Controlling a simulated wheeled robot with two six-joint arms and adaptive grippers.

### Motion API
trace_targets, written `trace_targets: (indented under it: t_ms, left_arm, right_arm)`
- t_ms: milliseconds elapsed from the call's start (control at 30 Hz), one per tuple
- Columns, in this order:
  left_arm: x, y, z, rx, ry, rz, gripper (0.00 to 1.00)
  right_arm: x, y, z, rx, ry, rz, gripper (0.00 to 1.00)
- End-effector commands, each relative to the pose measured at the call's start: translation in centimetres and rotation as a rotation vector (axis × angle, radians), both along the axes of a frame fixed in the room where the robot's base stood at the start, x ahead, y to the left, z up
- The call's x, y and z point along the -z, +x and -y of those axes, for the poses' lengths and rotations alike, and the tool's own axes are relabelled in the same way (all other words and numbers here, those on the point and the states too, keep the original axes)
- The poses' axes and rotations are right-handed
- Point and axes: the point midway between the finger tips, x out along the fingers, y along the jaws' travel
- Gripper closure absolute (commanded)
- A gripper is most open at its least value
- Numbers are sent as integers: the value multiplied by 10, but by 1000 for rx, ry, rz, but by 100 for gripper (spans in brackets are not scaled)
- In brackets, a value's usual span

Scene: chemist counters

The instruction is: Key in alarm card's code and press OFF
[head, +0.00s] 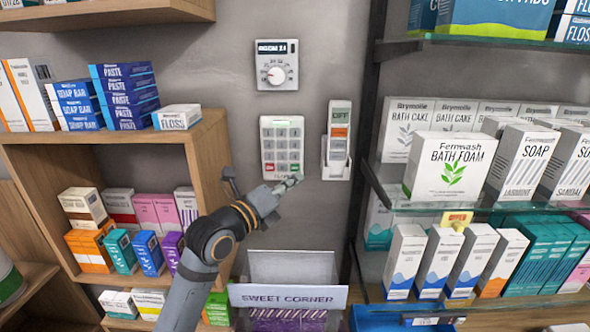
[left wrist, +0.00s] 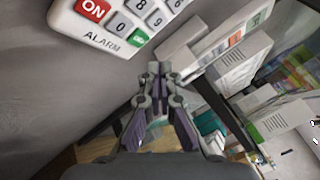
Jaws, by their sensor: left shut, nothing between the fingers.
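The alarm keypad (head: 281,146) is a white panel on the grey wall, with grey number keys and a pale display at its top. In the left wrist view the keypad (left wrist: 117,42) shows a red ON key (left wrist: 93,9), a 0 key (left wrist: 121,24), a green key (left wrist: 139,38) and the word ALARM. My left gripper (head: 294,180) is shut and empty, its tips just below the keypad's lower right corner. In the left wrist view the gripper (left wrist: 159,68) looks apart from the keys. I cannot identify the alarm card. My right gripper is not in view.
A dial box (head: 277,65) is above. Glass shelves with boxes (head: 445,167) stand at right, wooden shelves (head: 90,145) at left. A SWEET CORNER display (head: 288,297) is below.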

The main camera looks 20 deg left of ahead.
Motion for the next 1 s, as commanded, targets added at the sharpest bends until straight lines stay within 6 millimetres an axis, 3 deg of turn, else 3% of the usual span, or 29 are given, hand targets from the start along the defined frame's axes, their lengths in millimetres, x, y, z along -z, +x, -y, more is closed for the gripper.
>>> trace_targets:
  t_ms: [300, 1000]
  left_arm:
    - [0, -25, 7, 1, -1, 0, 100]
    - [0, -25, 7, 0, 0, 0, 100]
  right_arm:
    - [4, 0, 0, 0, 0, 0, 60]
    - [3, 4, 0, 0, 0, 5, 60]
